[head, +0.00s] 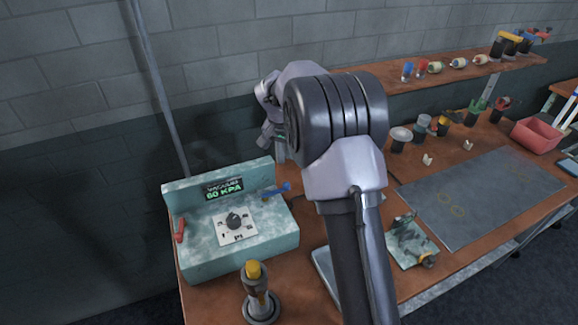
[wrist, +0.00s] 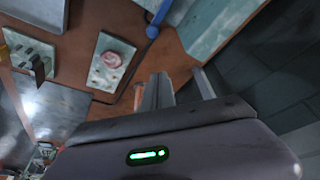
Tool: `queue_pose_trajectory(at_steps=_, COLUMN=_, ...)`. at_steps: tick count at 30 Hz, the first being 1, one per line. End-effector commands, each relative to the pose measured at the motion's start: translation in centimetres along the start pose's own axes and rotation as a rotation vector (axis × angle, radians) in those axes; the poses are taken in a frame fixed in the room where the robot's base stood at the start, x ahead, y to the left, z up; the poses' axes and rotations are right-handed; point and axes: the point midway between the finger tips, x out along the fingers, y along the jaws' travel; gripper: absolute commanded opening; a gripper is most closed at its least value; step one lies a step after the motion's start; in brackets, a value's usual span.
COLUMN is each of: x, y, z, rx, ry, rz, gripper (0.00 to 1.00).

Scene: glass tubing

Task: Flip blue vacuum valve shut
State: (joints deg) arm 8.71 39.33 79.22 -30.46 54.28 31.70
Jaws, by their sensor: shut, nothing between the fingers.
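The blue vacuum valve (head: 277,191) is a small blue lever on the right side of the pale teal vacuum box (head: 262,233), whose display reads 60 KPA. In the wrist view the blue lever (wrist: 155,25) shows at the top, its rounded end beside the pale box (wrist: 213,25). My gripper (head: 281,155) hangs above and behind the valve in the head view, partly hidden by my arm. In the wrist view my gripper (wrist: 160,78) is shut and empty, with a visible gap between it and the lever.
A yellow-topped post (head: 255,275) stands in front. A dark mat (head: 480,195) lies at right. A shelf (head: 450,68) with small items runs along the wall.

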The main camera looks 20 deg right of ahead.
Motion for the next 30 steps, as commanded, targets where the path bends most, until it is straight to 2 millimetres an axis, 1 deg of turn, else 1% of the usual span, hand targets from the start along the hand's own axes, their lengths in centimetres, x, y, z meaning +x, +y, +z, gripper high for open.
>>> queue_pose_trajectory(at_steps=1, x=1.0, y=0.1, z=0.1, rx=0.000, ry=-0.002, rz=0.002, gripper=0.00)
queue_pose_trajectory(at_steps=6, x=4.8, y=0.1, z=0.2, rx=0.001, ry=-0.003, rz=0.001, gripper=0.00)
queue_pose_trajectory(at_steps=13, x=9.7, y=0.1, z=0.2, rx=0.000, ry=-0.002, rz=0.001, gripper=0.00)
queue_pose_trajectory(at_steps=15, x=8.8, y=-0.1, z=1.6, rx=-0.002, ry=0.000, rz=-0.001, gripper=0.00)
queue_pose_trajectory(at_steps=18, x=8.4, y=0.0, z=2.9, rx=-0.002, ry=0.000, rz=0.000, gripper=0.00)
queue_pose_trajectory(at_steps=21, x=8.2, y=0.0, z=3.6, rx=-0.002, ry=0.000, rz=-0.001, gripper=0.00)
queue_pose_trajectory(at_steps=30, x=7.9, y=0.0, z=3.9, rx=0.000, ry=0.000, rz=-0.001, gripper=0.00)
